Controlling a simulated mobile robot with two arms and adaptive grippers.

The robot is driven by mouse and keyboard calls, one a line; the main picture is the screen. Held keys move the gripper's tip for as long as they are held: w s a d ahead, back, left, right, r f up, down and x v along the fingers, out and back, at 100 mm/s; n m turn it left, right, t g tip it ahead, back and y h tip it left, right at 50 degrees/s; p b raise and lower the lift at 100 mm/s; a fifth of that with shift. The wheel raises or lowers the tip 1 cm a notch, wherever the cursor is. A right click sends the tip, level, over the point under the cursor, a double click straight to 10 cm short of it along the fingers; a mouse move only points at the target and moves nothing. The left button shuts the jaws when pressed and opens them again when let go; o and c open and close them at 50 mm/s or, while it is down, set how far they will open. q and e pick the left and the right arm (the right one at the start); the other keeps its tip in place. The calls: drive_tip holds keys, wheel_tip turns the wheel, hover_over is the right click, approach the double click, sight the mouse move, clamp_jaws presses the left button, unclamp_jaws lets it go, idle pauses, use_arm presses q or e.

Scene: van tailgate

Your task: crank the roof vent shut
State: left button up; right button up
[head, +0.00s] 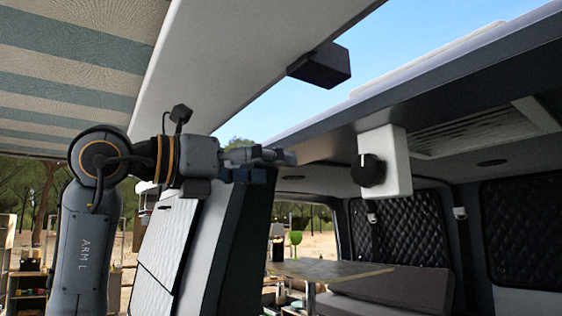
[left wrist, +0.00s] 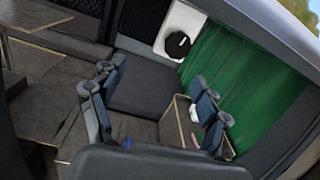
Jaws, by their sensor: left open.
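The roof vent (head: 485,130) is a slatted panel in a pale frame in the van ceiling at the upper right of the head view. A white box (head: 399,160) hangs from the ceiling edge beside it, with a round black crank knob (head: 368,170) on its face. The knob also shows in the left wrist view (left wrist: 177,44), top centre. My left gripper (head: 285,160) is to the left of the knob, apart from it, roughly level with it. Its fingers (left wrist: 155,85) are spread, with nothing between them. My right gripper is out of view.
The raised tailgate (head: 215,55) hangs above my left arm, and a dark block (head: 320,66) sticks out at its edge. A table (head: 325,270) and a cushioned bench (head: 395,287) are inside. A green curtain (left wrist: 235,85) hangs near the knob.

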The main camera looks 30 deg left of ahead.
use_arm(q)
drive_tip(key=v, duration=1.2)
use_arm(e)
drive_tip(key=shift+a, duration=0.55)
use_arm(q)
drive_tip(key=shift+d, duration=0.1)
drive_tip(key=m+b, duration=0.2)
drive_tip(key=b, duration=0.4)
approach(363, 170)
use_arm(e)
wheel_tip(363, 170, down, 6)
use_arm(q)
drive_tip(key=shift+h, duration=0.3)
drive_tip(key=p+x, duration=0.4)
drive_tip(key=x, duration=0.4)
drive_tip(key=shift+w+p, duration=0.15)
drive_tip(key=shift+p, duration=0.2)
drive_tip(key=shift+w+d, duration=0.15)
drive_tip(key=shift+w, duration=0.4)
drive_tip(key=shift+f, duration=0.1)
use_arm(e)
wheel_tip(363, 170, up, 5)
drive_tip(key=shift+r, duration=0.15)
use_arm(q)
drive_tip(key=shift+w+d, duration=0.1)
drive_tip(key=shift+c, duration=0.3)
